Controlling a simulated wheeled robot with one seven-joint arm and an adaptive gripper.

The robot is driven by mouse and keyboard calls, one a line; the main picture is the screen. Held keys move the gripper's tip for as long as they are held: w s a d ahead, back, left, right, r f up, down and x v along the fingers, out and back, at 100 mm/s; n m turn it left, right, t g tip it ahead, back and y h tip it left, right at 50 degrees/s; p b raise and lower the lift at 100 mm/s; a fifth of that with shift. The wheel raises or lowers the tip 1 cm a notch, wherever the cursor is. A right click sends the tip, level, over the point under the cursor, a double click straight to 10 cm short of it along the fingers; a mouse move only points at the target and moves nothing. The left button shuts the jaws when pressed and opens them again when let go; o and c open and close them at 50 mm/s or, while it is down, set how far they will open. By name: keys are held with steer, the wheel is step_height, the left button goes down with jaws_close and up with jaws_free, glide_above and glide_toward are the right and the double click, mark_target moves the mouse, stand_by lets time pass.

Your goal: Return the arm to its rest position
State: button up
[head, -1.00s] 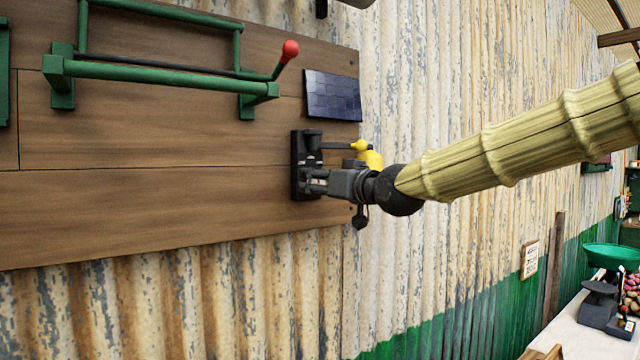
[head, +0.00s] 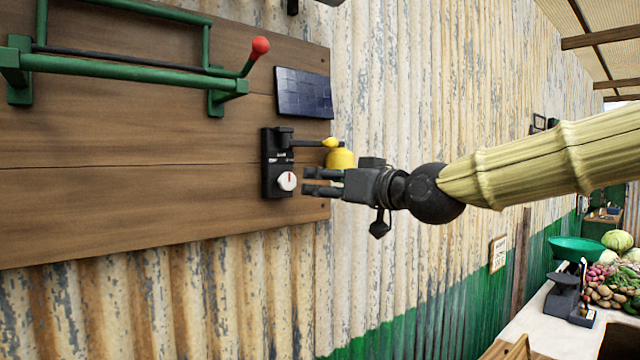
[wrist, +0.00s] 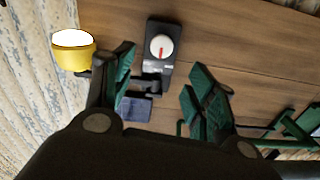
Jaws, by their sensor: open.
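My gripper (head: 322,182) is open and empty in the head view, at the end of my arm. Its fingertips point left at a black wall box with a white dial (head: 287,181), with a small gap between. The dial has a red mark. In the wrist view my gripper's two dark green-padded fingers (wrist: 160,88) are spread apart, and the dial (wrist: 162,47) on its black box (wrist: 158,75) shows beyond and between them.
A yellow lamp (head: 341,158) sticks out from the box just above my gripper. A small solar panel (head: 304,93) and a green frame with a red-knobbed lever (head: 260,46) are on the wooden board (head: 130,215). A counter with a green scale pan (head: 582,249) stands lower right.

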steer(key=shift+s, duration=0.2)
steer(key=shift+w, duration=0.1)
